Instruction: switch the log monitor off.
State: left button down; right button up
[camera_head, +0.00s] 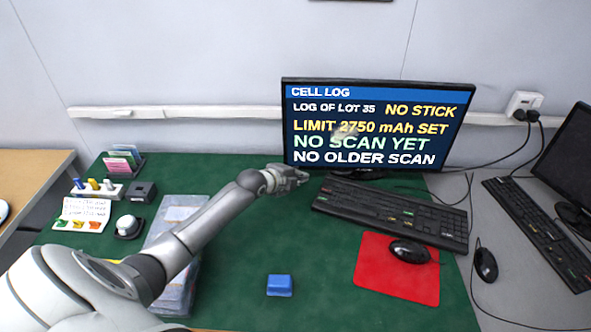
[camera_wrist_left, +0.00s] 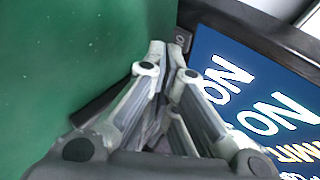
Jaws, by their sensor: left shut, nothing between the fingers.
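The log monitor (camera_head: 375,125) stands at the back of the green mat, its screen lit with "CELL LOG" and lines such as "NO SCAN YET". My left gripper (camera_head: 302,177) is shut and empty at the monitor's lower left corner. In the left wrist view the closed fingertips (camera_wrist_left: 165,55) are close to the monitor's dark bezel, beside the lit blue screen (camera_wrist_left: 265,95). A small pale mark (camera_wrist_left: 181,40) shows on the bezel just past the fingertips. I cannot tell whether the fingertips touch the bezel. My right gripper is not in view.
A black keyboard (camera_head: 390,212) lies in front of the monitor, with a mouse (camera_head: 409,251) on a red pad (camera_head: 375,273). A blue block (camera_head: 279,285) lies on the green mat (camera_head: 325,300). A second monitor (camera_head: 573,155) stands at the right. Small holders and trays are at the left.

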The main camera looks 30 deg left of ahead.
pick_arm(q)
jog(key=shift+w+a+b, duration=0.2)
jog(key=shift+w+b, duration=0.1)
dwell(0.6)
jog(key=shift+s+d+r+p, duration=0.1)
jog(key=shift+s+d+p, duration=0.35)
jog(key=shift+p, duration=0.3)
jog(key=shift+s, duration=0.25)
